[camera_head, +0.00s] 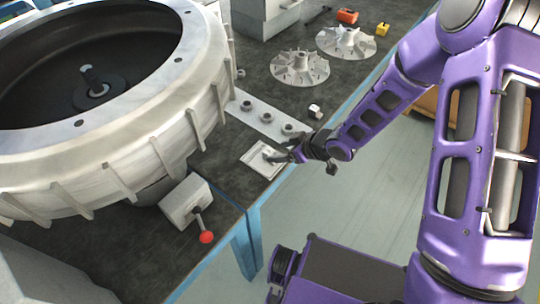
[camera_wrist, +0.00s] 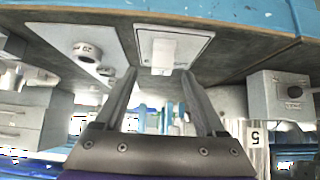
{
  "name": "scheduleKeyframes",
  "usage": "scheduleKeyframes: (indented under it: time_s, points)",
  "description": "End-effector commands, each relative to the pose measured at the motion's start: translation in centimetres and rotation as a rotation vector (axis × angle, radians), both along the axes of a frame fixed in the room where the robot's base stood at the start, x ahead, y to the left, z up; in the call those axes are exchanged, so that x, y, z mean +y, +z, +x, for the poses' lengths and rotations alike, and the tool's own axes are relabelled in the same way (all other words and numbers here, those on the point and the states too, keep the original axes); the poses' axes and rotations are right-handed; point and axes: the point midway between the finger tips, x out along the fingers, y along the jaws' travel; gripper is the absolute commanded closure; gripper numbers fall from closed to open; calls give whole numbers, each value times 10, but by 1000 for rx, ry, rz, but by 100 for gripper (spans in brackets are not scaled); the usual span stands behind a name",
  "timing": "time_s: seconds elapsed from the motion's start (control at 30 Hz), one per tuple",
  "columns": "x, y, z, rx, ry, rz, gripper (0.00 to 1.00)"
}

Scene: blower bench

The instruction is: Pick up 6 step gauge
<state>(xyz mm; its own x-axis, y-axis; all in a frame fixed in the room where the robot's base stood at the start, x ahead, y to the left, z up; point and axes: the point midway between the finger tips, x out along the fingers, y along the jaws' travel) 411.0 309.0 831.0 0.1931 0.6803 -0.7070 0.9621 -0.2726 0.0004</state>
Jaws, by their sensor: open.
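A pale, shallow square tray (camera_head: 250,158) lies near the bench's edge; it also shows in the wrist view (camera_wrist: 201,40). A small pale block (camera_wrist: 163,50) sits on it, the likely step gauge, though I cannot read a 6 on it. My gripper (camera_head: 275,155) is at the tray in the head view and partly covers it. In the wrist view, my gripper (camera_wrist: 158,74) has its two fingers apart with nothing clearly held between them. The block lies just beyond the fingertips, roughly in line with the gap. I cannot tell whether the fingers touch it.
A pale strip with round studs (camera_head: 244,105) lies beside the tray. A small white block (camera_head: 315,111) stands farther along the edge. A grey box with a red-knobbed lever (camera_head: 185,200) is nearer. A large ribbed housing (camera_head: 150,150) fills the left; two finned impellers (camera_head: 300,67) lie behind.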

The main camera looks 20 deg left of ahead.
Motion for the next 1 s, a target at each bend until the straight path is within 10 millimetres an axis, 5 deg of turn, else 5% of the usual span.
scheduleKeyframes:
  time_s: [0.4,0.7,1.0]
  points:
    - [36,-34,6,1,0,0,28]
    - [38,-36,8,1,-2,0,29]
    - [38,-35,7,1,-1,0,83]
